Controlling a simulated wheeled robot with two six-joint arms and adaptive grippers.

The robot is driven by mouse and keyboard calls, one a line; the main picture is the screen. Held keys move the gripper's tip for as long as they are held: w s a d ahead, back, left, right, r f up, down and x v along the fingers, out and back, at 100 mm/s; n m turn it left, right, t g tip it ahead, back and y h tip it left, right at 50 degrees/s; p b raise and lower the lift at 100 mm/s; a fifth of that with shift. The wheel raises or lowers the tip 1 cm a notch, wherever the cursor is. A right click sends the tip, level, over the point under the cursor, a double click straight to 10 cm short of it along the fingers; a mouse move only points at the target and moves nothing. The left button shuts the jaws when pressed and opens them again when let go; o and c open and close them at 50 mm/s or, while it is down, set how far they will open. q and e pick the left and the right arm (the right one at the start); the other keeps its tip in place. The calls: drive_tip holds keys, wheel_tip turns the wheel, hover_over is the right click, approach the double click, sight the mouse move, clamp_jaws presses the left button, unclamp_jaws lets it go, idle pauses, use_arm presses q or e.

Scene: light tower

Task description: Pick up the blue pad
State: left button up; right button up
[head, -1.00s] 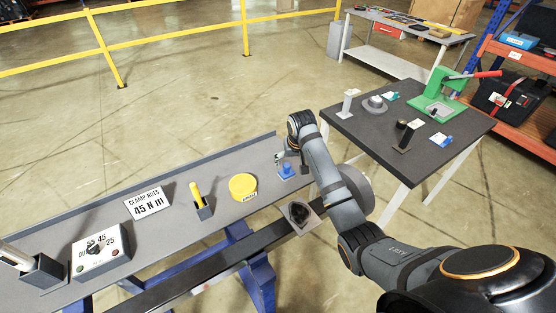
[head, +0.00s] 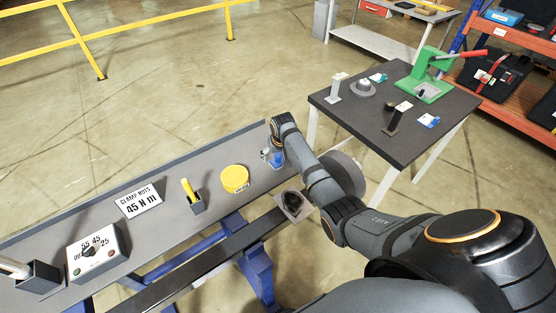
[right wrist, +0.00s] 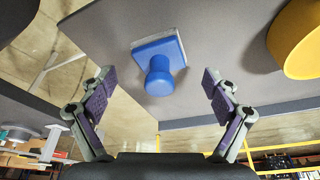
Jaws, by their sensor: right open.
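The blue pad (head: 277,161) stands at the right end of the long grey bench, partly hidden by my right gripper in the head view. In the right wrist view the blue pad (right wrist: 160,62) shows a square base and a round knob pointing toward me. My right gripper (right wrist: 158,82) is open, with one finger on each side of the knob and clear gaps to both. It holds nothing. My left gripper is not in view.
A yellow round tub (head: 235,178) stands left of the pad. A dark table (head: 400,140) with a green press (head: 432,75) stands to the right.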

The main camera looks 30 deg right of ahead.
drive_tip(key=shift+x, duration=1.05)
drive_tip(key=shift+w+f, duration=0.15)
drive_tip(key=shift+f, duration=0.05)
drive_tip(key=c, duration=1)
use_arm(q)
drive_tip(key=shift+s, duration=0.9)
use_arm(e)
drive_tip(key=c, duration=0.4)
drive_tip(key=shift+r, duration=0.1)
